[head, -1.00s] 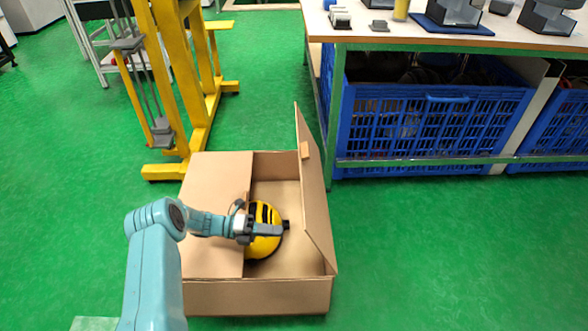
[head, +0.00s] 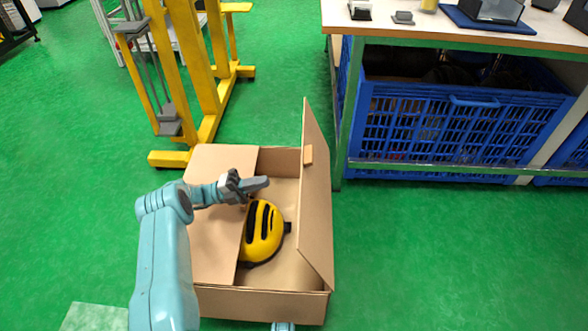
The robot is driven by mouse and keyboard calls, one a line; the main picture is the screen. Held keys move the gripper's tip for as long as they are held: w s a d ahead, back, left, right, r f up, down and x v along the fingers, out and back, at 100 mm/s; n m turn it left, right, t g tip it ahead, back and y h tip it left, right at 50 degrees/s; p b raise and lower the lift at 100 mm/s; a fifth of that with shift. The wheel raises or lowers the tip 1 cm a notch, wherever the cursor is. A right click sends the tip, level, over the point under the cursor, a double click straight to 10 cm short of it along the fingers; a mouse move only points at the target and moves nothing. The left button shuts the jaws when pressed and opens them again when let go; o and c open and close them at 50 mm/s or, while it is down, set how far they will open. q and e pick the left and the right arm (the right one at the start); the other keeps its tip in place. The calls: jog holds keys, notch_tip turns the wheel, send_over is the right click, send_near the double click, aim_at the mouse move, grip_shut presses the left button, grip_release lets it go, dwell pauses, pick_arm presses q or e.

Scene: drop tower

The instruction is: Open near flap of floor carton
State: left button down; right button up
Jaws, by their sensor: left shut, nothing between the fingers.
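An open-topped brown floor carton (head: 262,302) stands on the green floor in the middle of the view. Its left flap (head: 215,245) lies flat over the left half of the opening. Its right flap (head: 316,195) stands up, leaning slightly outward. A yellow and black helmet-like object (head: 264,232) lies inside, partly under the left flap's edge. My left gripper (head: 262,183) is shut and empty, above the far part of the carton, near the inner edge of the left flap. I cannot tell whether it touches the flap.
A yellow metal frame (head: 208,110) stands behind the carton on the left. A workbench (head: 470,38) with blue crates (head: 440,125) beneath stands behind on the right. The green floor is clear to the right and left of the carton.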

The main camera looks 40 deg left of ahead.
pick_arm(q)
jog(key=b+x, duration=0.1)
jog(key=x, duration=0.8)
jog(key=shift+w+d, duration=0.15)
jog(key=shift+d, duration=0.2)
pick_arm(e)
jog(key=shift+w+f, duration=0.25)
jog(key=shift+f, duration=0.5)
